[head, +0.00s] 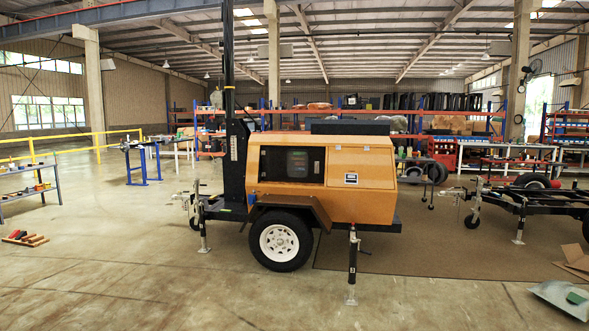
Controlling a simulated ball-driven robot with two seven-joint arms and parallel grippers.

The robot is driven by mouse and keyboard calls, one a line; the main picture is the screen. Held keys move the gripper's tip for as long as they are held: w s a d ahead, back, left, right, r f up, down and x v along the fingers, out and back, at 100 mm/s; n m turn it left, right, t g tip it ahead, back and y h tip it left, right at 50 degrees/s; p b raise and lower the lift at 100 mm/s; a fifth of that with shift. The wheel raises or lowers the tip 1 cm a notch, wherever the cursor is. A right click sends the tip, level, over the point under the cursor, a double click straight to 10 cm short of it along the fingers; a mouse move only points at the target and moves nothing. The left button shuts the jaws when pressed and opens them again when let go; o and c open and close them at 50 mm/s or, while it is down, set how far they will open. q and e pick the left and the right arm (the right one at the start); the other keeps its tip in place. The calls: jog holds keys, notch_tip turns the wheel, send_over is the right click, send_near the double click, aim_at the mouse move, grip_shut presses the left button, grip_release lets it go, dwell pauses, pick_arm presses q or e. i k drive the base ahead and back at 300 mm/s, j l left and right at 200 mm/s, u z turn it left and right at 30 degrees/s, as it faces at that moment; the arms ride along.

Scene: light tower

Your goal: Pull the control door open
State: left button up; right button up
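The light tower (345,200) stands on its trailer in the middle of the head view, an orange box with a dark mast at its left. On its near side is a black-framed control door (270,165) with a dark window, which looks closed, though at this distance I cannot be sure. A small silver latch plate (351,178) sits on the orange panel to its right. Neither of my grippers shows in the view.
A white wheel (280,243) under a brown fender and a support jack (352,265) stick out below the box. Another trailer (525,200) stands at right, with a grey tray (562,297) on the floor. The floor in front and at left is mostly clear.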

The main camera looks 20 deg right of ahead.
aim_at(296, 164)
jog(key=i+z, duration=0.25)
jog(key=z, duration=0.15)
jog(key=i, duration=5.35)
